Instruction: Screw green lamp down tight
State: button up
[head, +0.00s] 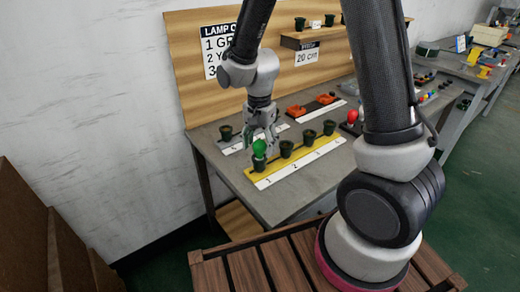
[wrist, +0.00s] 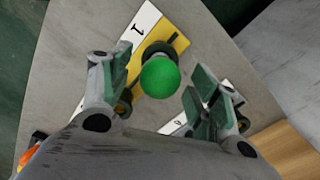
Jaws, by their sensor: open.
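The green lamp (head: 259,147) sits at the dark socket (head: 260,164) marked 1, at the left end of the yellow strip (head: 290,165). In the wrist view the round green lamp (wrist: 160,77) hides most of its socket, so I cannot tell how deep it is seated. My gripper (head: 264,135) is just above and around the lamp. Its two fingers stand apart in the wrist view (wrist: 157,88), with the lamp between and slightly ahead of them, and gaps show on both sides.
More dark sockets stand along the yellow strip, such as the one at 2 (head: 286,149). Another socket (head: 226,132) stands on a white strip behind. Orange parts (head: 297,110) and a red lamp (head: 352,116) are farther right. The wooden board (head: 270,60) rises behind the grey table (head: 215,150).

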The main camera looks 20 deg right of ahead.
jog(key=n, duration=1.9)
jog(key=shift+c, duration=0.4)
jog(key=c, duration=0.9)
jog(key=m, duration=0.4)
jog(key=shift+m, duration=0.3)
